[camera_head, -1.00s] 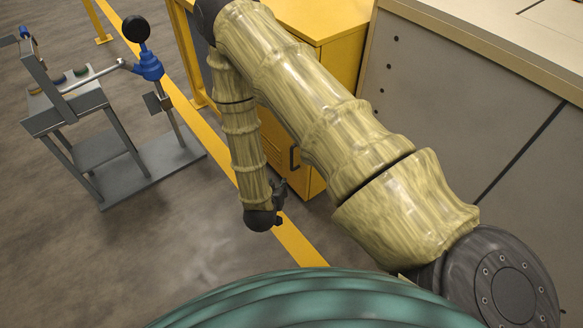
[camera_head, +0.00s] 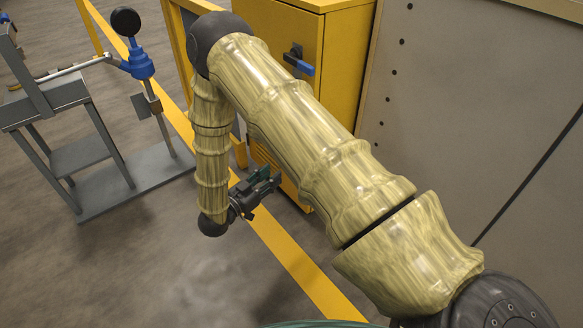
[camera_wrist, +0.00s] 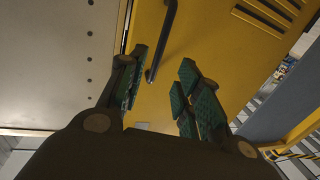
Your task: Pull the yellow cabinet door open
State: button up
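The yellow cabinet (camera_head: 339,60) stands behind my arm in the head view, its lower front mostly covered by the arm. Its yellow door (camera_wrist: 215,50) fills the middle of the wrist view. A dark bar handle (camera_wrist: 161,42) on the door shows there, its near end between the lines of my two fingers. The handle is hidden in the head view. My gripper (camera_head: 268,183) is open and empty, with green finger pads, and points at the cabinet. In the wrist view the gripper (camera_wrist: 160,77) has one finger on each side of the handle's end; contact is not visible.
A blue-handled switch (camera_head: 299,62) sticks out of the cabinet's upper front. A grey cabinet (camera_head: 455,110) stands close on the right. A grey metal stand (camera_head: 140,180) is on the left. Floor around the yellow line (camera_head: 285,245) is open.

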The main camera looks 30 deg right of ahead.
jog(key=shift+b+x, duration=2.15)
jog(key=shift+x, duration=3.25)
grip_shut()
